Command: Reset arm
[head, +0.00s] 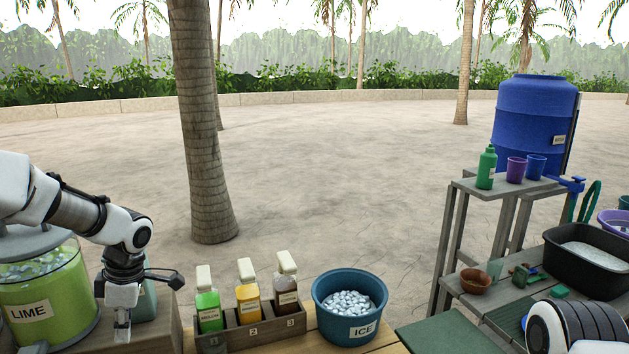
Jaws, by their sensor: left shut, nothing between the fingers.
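My left gripper (122,328) hangs down at the lower left, its fingers shut and empty. It is between the green lime container (52,305) and the bottle rack (250,331). My left arm reaches in from the left edge, in front of the lime container. Part of my right arm (575,326) shows at the lower right corner, but its gripper is out of view.
The rack holds green, yellow and dark bottles. A blue ice tub (349,305) stands right of it. On the right, a grey stand (505,188) holds a green bottle and two cups beside a blue water barrel (533,115). A clay bowl (475,281) and black basin (588,262) sit lower.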

